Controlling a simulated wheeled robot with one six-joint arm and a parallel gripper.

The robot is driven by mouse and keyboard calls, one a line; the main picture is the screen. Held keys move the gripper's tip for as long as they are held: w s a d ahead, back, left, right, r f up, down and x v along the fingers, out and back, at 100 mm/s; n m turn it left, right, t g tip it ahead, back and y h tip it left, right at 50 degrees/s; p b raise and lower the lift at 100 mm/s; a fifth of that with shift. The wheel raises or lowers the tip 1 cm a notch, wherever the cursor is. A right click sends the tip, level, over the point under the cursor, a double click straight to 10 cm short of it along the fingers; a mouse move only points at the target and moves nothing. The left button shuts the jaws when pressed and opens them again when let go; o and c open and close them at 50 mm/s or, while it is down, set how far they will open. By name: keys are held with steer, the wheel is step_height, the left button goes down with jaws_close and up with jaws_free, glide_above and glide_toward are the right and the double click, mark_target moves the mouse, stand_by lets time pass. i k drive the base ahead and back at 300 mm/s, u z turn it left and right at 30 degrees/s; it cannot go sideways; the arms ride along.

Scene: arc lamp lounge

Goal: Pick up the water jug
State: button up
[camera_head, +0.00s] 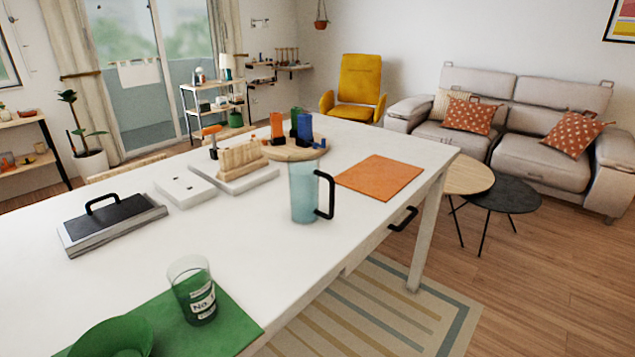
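The water jug (303,192) is a translucent blue, straight-sided vessel with a black handle (325,194) on its right side. It stands upright on the white table (265,236), left of the orange placemat (380,177). Nothing covers it from this view. My gripper is not in view.
A glass with a label (194,290) and a green bowl (113,338) are on a green mat at the front. A black-topped box (112,222), a white box (186,190) and a wooden rack (242,160) stand left of the jug. Bare tabletop surrounds the jug's front.

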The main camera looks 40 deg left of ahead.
mark_target(304, 173)
steer(key=u, duration=0.55)
steer(key=i, duration=0.95)
steer(key=u, duration=0.7)
